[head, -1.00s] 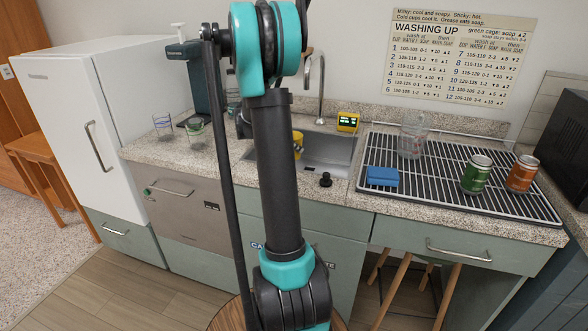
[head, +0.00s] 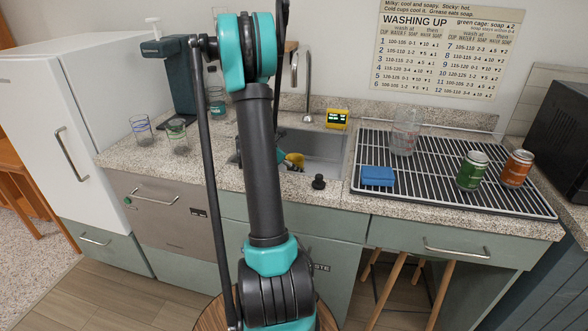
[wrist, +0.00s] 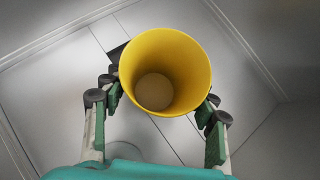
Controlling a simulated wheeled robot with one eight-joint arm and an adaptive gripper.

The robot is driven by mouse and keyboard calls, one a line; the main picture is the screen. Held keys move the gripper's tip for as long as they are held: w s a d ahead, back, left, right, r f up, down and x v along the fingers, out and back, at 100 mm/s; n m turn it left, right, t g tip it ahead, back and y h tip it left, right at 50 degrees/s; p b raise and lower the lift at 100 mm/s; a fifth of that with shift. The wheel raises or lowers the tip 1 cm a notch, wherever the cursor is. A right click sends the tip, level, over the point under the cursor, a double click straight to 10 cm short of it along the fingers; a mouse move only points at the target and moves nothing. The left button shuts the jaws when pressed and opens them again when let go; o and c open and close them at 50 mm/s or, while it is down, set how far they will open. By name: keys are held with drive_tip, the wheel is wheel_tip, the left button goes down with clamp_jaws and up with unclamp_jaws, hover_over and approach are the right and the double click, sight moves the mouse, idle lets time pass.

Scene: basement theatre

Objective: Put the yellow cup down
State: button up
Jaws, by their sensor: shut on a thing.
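The yellow cup (wrist: 182,60) is between the two fingers of my gripper (wrist: 162,98) in the wrist view. I look into its open mouth and see its bottom. The fingers are shut on it from the left and right. Grey sink surfaces lie behind the cup; whether its base touches the sink floor I cannot tell. In the head view a small part of the yellow cup (head: 295,159) shows at the sink (head: 322,150), beside my arm. My arm hides the rest of the cup and most of the gripper there.
A faucet (head: 309,90) and a yellow display (head: 337,119) stand behind the sink. A black knob (head: 318,182) is at its front edge. On the right, a rack (head: 430,188) holds a blue sponge (head: 377,176), a green can (head: 472,170), an orange can (head: 516,168) and a clear jug (head: 404,132).

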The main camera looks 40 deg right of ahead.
drive_tip(key=shift+f, duration=0.35)
drive_tip(key=o, duration=1.2)
drive_tip(key=v, duration=1.2)
